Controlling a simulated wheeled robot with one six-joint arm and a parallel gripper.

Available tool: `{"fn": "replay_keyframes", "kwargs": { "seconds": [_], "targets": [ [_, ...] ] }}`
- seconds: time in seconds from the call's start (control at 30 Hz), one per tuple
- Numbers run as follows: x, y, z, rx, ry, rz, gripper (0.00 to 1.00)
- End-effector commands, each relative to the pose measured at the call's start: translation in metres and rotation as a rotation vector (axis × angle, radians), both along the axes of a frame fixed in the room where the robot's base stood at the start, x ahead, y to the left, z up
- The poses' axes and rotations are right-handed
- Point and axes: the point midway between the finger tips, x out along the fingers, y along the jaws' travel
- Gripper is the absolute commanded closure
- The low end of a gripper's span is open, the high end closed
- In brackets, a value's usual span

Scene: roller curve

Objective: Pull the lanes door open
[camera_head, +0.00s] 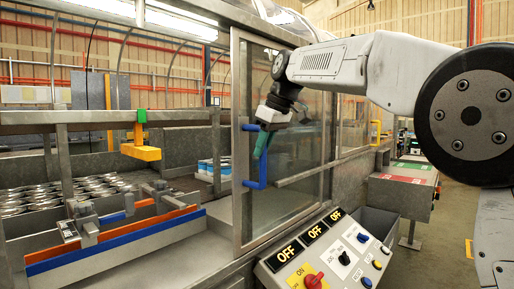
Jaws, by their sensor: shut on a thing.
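The lanes door (237,205) is a tall clear pane in a grey metal frame, in the middle of the head view. A blue D-shaped handle (262,172) is fixed near its left edge. My gripper (261,148) reaches in from the upper right, with its teal fingers pointing down at the upper part of the handle. It is shut on the handle; the fingers hide part of the handle's upright bar. The lower part of the bar shows below them. How far the door stands open is hard to tell from this view.
Left of the door are lanes with many silver cans (40,195), orange and blue rails (120,240) and a yellow block (140,152). A control panel (325,255) with a red knob and OFF displays stands in front, below the door. Open floor lies to the right.

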Motion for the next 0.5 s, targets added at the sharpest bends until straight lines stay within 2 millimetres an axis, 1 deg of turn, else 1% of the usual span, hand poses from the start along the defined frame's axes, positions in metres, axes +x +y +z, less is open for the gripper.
{"fn": "replay_keyframes", "kwargs": {
  "seconds": [0.33, 0.37, 0.4, 0.43, 0.5],
  "targets": [
    [0.0012, -0.0005, -0.0001, 0.002, -0.001, -0.001, 1.0],
    [0.0012, -0.0005, -0.0001, 0.002, -0.001, -0.001, 0.76],
    [0.0011, -0.0005, -0.0001, 0.002, -0.001, -0.001, 0.65],
    [0.0011, -0.0005, 0.0, 0.002, -0.001, -0.001, 0.6],
    [0.001, -0.0006, 0.0, 0.002, -0.001, -0.001, 0.6]
  ]
}}
